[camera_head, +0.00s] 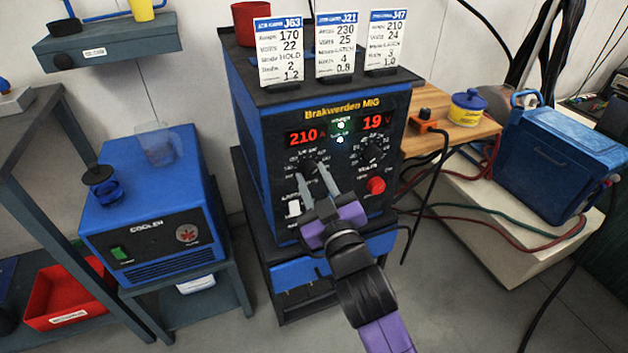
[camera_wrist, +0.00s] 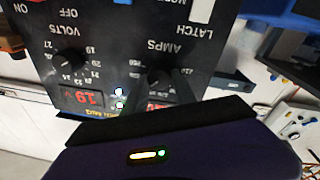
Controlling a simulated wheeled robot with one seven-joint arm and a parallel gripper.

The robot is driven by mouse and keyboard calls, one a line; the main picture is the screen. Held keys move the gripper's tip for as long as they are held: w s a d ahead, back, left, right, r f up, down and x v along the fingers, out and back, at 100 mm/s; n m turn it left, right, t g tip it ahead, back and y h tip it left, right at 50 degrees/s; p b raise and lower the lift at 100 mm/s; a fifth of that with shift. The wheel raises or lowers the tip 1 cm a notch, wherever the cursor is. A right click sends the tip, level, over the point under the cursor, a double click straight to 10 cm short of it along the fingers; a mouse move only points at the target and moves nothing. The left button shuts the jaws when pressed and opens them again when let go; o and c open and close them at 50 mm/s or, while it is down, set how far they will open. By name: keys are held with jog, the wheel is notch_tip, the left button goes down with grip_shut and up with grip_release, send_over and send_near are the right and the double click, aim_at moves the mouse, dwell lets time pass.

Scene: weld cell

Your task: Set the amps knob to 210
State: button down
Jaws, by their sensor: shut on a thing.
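The blue and black welder (camera_head: 322,98) stands in the middle of the head view, its front panel facing me. Its left red display (camera_head: 303,136) reads 210 and its right red display (camera_head: 376,122) reads 19. The amps knob (camera_head: 307,166) is below the left display, mostly hidden by my fingers. My gripper (camera_head: 316,182) reaches up to the panel and is shut on the amps knob. In the wrist view, the amps knob (camera_wrist: 159,79) shows upside down between my gripper's fingers (camera_wrist: 160,92). The volts knob (camera_head: 374,152) is to the right, apart from my gripper.
Three job cards, J63 (camera_head: 278,47), J21 (camera_head: 336,44) and J47 (camera_head: 385,40), stand on the welder. J47 lists 210 amps and 24 volts. A red button (camera_head: 376,185) and white switch (camera_head: 294,208) are near my gripper. A blue cooler (camera_head: 152,200) stands left.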

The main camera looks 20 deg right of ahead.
jog(key=shift+d+f, duration=0.1)
jog(key=c, duration=1)
grip_release()
jog(key=shift+s+a+f+p, duration=0.1)
jog(key=shift+s+f, duration=0.05)
jog(key=shift+s, duration=1.15)
jog(key=shift+s+a+f+p, duration=0.1)
jog(key=shift+s+p, duration=0.05)
jog(key=shift+s, duration=1.1)
jog(key=shift+s+a+f+p, duration=0.1)
jog(key=shift+s+f, duration=0.05)
jog(key=shift+s, duration=1.15)
